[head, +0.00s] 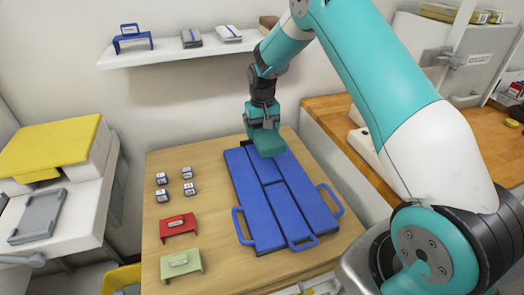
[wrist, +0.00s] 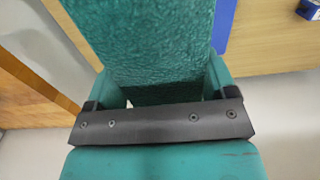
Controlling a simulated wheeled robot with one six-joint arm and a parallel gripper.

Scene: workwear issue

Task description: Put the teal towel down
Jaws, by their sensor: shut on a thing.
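The teal towel (head: 268,144) is in my gripper (head: 264,118), over the far end of the blue tray (head: 262,221). In the wrist view the towel (wrist: 142,42) fills the top middle, with its nubby surface between the fingers of my gripper (wrist: 150,88). My gripper is shut on it. I cannot tell whether the towel's lower edge touches the tray.
On the wooden table (head: 215,250), left of the tray, are several small labelled blocks (head: 188,173), a red holder (head: 178,226) and a green holder (head: 181,262). A wall shelf (head: 180,49) is behind. A wooden counter (head: 340,135) is at the right.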

